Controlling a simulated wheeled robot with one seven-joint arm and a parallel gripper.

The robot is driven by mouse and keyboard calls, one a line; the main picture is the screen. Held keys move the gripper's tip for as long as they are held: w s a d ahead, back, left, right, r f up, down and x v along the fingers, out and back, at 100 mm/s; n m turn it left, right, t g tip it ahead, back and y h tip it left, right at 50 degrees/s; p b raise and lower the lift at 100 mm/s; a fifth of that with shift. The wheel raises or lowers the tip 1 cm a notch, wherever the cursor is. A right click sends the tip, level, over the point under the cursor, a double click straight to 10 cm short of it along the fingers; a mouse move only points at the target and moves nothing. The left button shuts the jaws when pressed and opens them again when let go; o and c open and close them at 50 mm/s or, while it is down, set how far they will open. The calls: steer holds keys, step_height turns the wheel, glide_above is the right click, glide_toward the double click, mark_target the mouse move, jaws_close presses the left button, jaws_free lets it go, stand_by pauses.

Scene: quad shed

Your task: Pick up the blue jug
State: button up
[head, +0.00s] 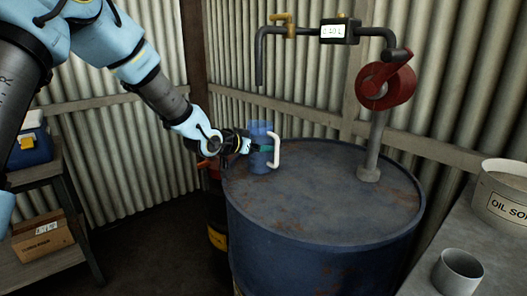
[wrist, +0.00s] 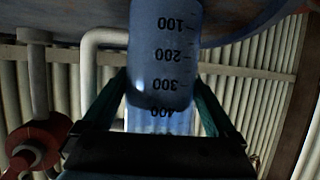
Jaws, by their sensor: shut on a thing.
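The blue jug (head: 260,160) is a translucent blue measuring cup with a white handle (head: 276,151). It stands upright at the left side of the drum top (head: 310,215), under the spout; I cannot tell whether it touches the drum. My gripper (head: 262,148) comes from the left and is shut on the jug. In the wrist view the jug (wrist: 163,50) sits between the two green fingers (wrist: 165,105), its graduation marks showing upside down. The white handle also shows there, left of the jug (wrist: 90,60).
A pump with a spout (head: 259,62), a meter (head: 340,31) and a red crank housing (head: 386,85) rises from the drum. A grey bench (head: 420,230) at right holds a grey cup (head: 458,272) and a labelled tub (head: 503,190). Shelves with a box (head: 42,238) stand at left.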

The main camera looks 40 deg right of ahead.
steer(key=shift+r, duration=0.1)
jaws_close()
